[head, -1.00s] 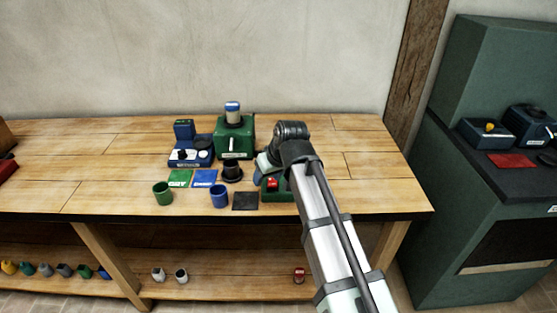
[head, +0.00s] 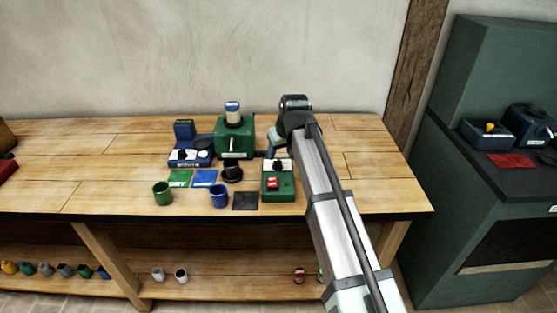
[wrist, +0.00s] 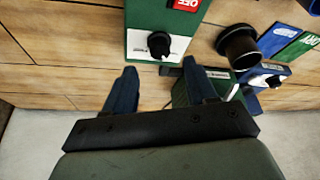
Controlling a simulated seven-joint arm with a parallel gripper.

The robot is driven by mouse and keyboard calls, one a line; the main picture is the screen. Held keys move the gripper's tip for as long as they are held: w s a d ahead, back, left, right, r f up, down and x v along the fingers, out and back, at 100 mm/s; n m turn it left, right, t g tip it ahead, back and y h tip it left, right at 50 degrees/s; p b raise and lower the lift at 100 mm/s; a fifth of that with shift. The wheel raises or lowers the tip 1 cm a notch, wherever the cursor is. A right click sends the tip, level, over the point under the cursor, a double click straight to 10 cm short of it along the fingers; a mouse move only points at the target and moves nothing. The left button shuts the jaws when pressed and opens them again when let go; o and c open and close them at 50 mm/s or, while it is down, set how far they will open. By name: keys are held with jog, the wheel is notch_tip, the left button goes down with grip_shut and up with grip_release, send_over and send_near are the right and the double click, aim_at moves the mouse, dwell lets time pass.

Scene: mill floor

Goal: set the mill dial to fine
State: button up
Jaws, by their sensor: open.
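A green control box (head: 284,188) stands on the bench, right of the green mill (head: 234,145). It carries a red switch (head: 272,183) and a black dial (head: 278,165) on a white panel. In the wrist view the red switch (wrist: 186,4) reads OFF. The dial (wrist: 159,45) shows there on the white panel (wrist: 146,57), whose lettering is too small to read. My gripper (wrist: 160,70) is open and empty, its two fingers spread to either side below the dial in that view, apart from it. In the head view my arm mostly hides the gripper.
A black cup-like piece (head: 232,172), a blue device (head: 190,156), a green cup (head: 162,193), a blue cup (head: 218,196) and a dark mat (head: 245,201) are left of the box. The bench (head: 365,190) is clear at right.

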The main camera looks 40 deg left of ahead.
aim_at(278, 162)
jog(key=shift+x, duration=2.8)
jog(key=shift+c, duration=0.2)
jog(key=c, duration=1)
